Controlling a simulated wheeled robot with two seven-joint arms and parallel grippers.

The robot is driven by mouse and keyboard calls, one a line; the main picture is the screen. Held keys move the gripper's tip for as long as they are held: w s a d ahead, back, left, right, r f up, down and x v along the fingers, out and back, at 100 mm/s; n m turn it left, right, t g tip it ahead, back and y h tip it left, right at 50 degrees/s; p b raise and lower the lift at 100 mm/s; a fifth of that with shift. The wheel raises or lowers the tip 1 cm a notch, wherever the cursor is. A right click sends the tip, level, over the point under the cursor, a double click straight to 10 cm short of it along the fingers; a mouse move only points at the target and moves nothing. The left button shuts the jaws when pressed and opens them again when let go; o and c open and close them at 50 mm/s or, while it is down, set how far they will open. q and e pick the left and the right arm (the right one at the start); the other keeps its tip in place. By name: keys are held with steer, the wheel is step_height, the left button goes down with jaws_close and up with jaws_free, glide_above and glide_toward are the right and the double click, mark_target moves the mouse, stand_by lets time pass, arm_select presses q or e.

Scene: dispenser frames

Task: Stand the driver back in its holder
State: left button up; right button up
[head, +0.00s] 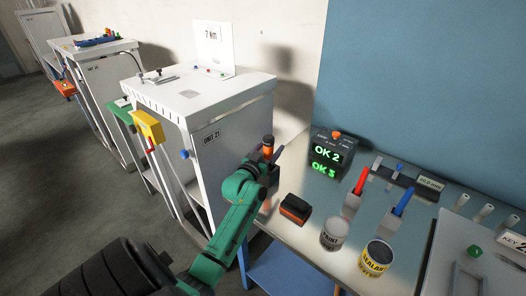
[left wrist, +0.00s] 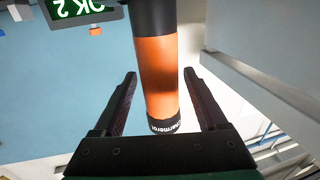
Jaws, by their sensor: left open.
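The driver (left wrist: 158,75), an orange-and-black cylinder with white lettering on its black end cap, fills the middle of the left wrist view. It also shows in the head view (head: 267,145) at the left edge of the metal worktop, its orange and black upper end standing up. My left gripper (head: 277,155) is open, and its fingers (left wrist: 158,100) lie on either side of the driver with gaps showing. The driver's lower part is mostly hidden behind my green arm in the head view. I cannot make out its holder.
On the worktop (head: 290,232) are a black-and-orange block (head: 295,208), a lit "OK" display box (head: 328,150), red (head: 361,181) and blue (head: 403,201) handled tools in stands, and two cans (head: 333,234), (head: 376,257). A white cabinet (head: 222,150) stands left.

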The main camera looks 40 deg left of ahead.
arm_select(q)
steer(key=b+v, duration=0.2)
steer(key=v, duration=0.9)
steer(key=shift+r, duration=0.15)
